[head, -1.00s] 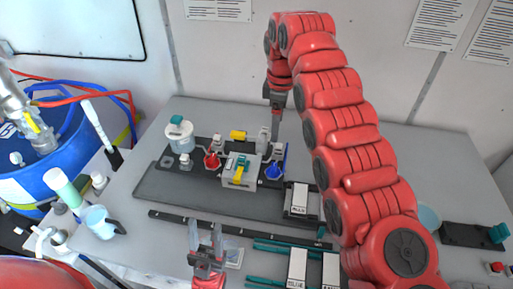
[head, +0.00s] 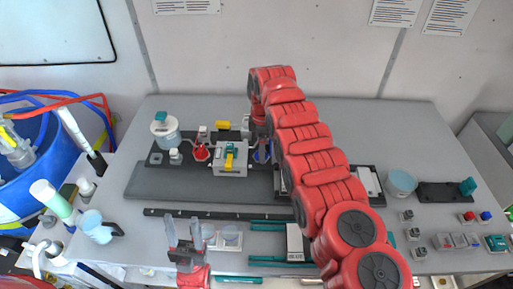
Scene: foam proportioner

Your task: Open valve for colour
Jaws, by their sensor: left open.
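A pale grey block (head: 232,170) stands on a dark grey board (head: 152,184) in the middle of the table. A yellow handle (head: 229,159) and a teal piece lie on its top; I take it for the valve. A red vessel (head: 201,152) stands left of it. A blue vessel (head: 262,154) stands right of it, partly hidden by my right arm. My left gripper (head: 187,234) is open and empty, fingers up, in front of the board. My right gripper (head: 262,133) is close above or behind the blue vessel; its fingertips are mostly hidden.
A white tub (head: 165,131) with a teal lid stands left of the red vessel, and a yellow piece (head: 222,125) lies behind the block. A blue barrel (head: 32,185) stands at the left. A pale blue bowl (head: 401,183) sits right of my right arm, which covers the centre right.

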